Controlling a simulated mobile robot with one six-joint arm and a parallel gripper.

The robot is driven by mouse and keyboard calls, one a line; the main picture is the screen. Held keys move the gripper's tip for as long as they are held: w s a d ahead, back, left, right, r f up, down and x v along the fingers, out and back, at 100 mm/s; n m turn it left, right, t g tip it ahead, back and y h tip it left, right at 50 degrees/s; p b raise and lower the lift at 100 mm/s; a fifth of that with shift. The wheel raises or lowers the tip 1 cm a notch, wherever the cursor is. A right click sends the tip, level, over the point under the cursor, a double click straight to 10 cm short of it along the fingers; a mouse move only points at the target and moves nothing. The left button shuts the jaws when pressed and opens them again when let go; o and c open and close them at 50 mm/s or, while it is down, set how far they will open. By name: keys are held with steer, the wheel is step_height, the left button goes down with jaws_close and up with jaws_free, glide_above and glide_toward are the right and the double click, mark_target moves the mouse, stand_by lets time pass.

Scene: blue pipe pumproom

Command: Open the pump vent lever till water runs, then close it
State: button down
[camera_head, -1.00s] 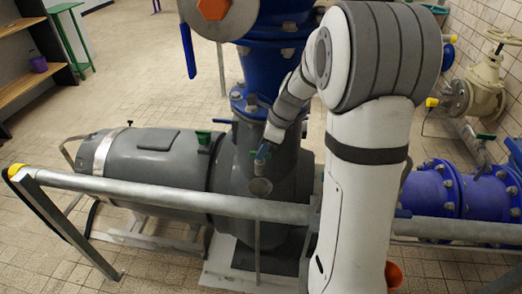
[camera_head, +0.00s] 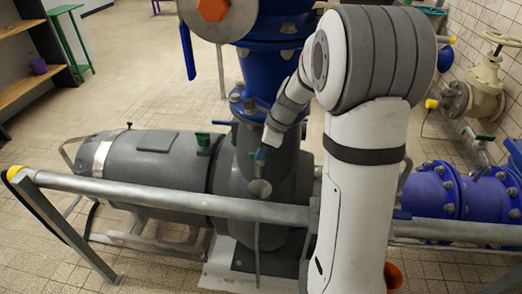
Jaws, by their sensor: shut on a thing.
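The grey pump (camera_head: 150,165) lies on its side behind a grey rail. A small vent valve (camera_head: 262,154) with blue and green parts sits on the front of the pump's upright grey housing (camera_head: 285,178). My gripper (camera_head: 268,146) reaches it from the upper right and is shut on its lever, which is mostly hidden by the gripper. A small grey funnel (camera_head: 259,188) on a thin drain pipe stands just below the valve. I cannot make out any water between valve and funnel at this size.
The grey rail (camera_head: 150,198) with a yellow end cap crosses in front of the pump. Blue flanged pipe (camera_head: 440,193) and a cream handwheel valve (camera_head: 482,85) stand at the right. A wooden shelf (camera_head: 22,88) is at the far left. Tiled floor is open behind the pump.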

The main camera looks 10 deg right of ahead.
steer(key=shift+r+n+p, duration=0.1)
steer(key=shift+n+p, duration=0.25)
steer(key=shift+n, duration=0.05)
steer(key=n+g+p, duration=0.1)
steer(key=n+p, duration=0.1)
steer(key=shift+w+r+n, duration=0.1)
steer(key=shift+n, duration=0.2)
steer(key=shift+w+n+g+p, duration=0.1)
steer(key=shift+n+g+p, duration=0.4)
steer(key=shift+n+p, duration=0.45)
steer(key=shift+n+g+p, duration=0.5)
steer(key=shift+n, duration=0.75)
steer(key=c, duration=1.5)
jaws_free()
steer(key=shift+f, duration=0.2)
steer(key=shift+f, duration=0.1)
